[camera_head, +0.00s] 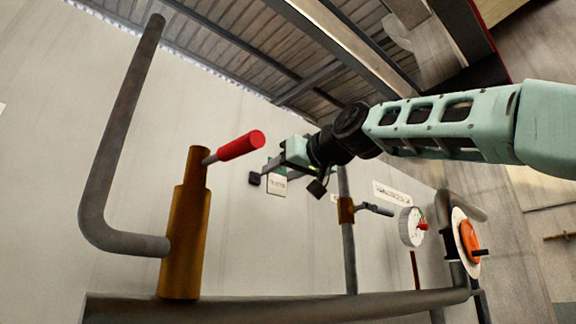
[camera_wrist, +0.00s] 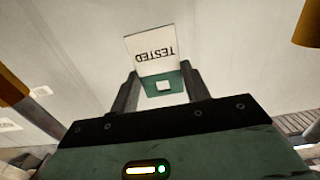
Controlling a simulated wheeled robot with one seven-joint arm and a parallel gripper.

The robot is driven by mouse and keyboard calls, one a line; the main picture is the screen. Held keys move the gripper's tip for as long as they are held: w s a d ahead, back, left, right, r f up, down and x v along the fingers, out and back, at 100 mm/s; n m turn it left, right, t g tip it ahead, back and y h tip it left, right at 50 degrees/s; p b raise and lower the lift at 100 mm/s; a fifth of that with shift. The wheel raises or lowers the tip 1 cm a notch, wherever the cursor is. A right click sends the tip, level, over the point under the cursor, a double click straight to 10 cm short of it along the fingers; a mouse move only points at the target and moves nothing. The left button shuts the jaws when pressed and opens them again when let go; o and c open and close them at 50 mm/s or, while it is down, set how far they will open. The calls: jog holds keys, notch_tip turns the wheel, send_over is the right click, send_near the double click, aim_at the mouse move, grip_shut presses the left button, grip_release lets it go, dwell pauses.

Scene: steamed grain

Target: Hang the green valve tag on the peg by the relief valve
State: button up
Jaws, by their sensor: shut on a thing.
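My gripper (camera_head: 272,172) is shut on the green valve tag, close to the wall and right of the brass relief valve (camera_head: 185,235) with its red lever (camera_head: 240,145). The tag (camera_head: 277,187) shows small beneath the jaws. In the wrist view, the tag (camera_wrist: 153,52) extends beyond my gripper's fingers (camera_wrist: 162,86). I cannot make out the peg with certainty in either view. The tag looks clear of the brass parts.
A grey bent pipe (camera_head: 105,150) rises left of the relief valve. A horizontal pipe (camera_head: 280,306) runs below. Right of my gripper are a brass fitting (camera_head: 346,211), a white gauge (camera_head: 411,227) and an orange disc (camera_head: 468,243). Wall between valve and fitting is mostly bare.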

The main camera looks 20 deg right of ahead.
jog(key=shift+p+x, duration=0.7)
jog(key=shift+x, duration=1.05)
jog(key=shift+w+a+f, duration=0.2)
jog(key=shift+w, duration=0.5)
jog(key=o, duration=1.1)
jog(key=shift+c, duration=0.2)
jog(key=shift+s+d+f+b, duration=0.1)
jog(key=shift+s+d+b, duration=0.05)
jog(key=shift+s+b, duration=0.35)
jog(key=b, duration=0.6)
send_near(278, 176)
jog(key=v, duration=0.4)
jog(key=shift+s+r, duration=0.2)
jog(key=shift+s, duration=0.05)
